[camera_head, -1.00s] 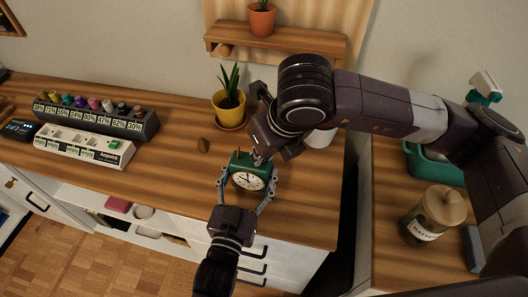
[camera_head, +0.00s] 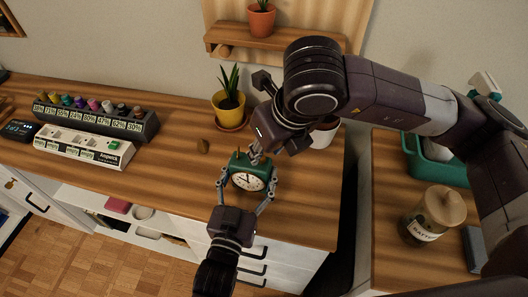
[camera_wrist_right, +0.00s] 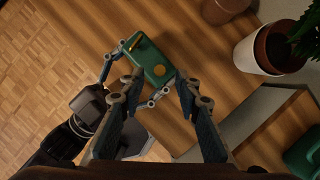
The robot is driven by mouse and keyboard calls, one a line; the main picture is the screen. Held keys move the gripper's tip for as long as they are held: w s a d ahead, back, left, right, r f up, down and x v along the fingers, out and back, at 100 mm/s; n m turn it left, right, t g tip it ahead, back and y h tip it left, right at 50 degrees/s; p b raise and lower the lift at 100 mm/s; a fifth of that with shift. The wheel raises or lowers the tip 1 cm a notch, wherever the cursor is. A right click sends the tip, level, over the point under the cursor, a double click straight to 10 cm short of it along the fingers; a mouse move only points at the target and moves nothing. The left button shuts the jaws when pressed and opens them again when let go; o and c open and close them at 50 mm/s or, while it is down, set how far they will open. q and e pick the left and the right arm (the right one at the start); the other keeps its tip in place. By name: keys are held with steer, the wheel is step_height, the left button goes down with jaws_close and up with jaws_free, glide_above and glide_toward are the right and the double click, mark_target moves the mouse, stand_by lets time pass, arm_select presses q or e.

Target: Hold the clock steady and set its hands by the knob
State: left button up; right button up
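The green clock (camera_head: 238,163) stands on the desk with its white face towards the head camera. The fingers of my left gripper (camera_head: 247,192) reach around it from the front, one on each side, and look closed against its sides. In the right wrist view the clock (camera_wrist_right: 143,52) shows its green back with a round gold knob (camera_wrist_right: 159,70). My right gripper (camera_wrist_right: 156,77) is open behind the clock, its two fingertips apart near the knob, and nothing is between them. In the head view my right gripper (camera_head: 255,157) partly hides behind the clock's top.
A yellow potted plant (camera_head: 229,106) stands behind the clock, with a white pot (camera_head: 323,136) to the right. A glass jar (camera_head: 427,219) stands on the right-hand surface. Desk left of the clock is mostly clear.

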steer(key=v, duration=0.9)
arm_select(q)
steer(key=o, duration=1.5)
steer(key=shift+c, duration=0.2)
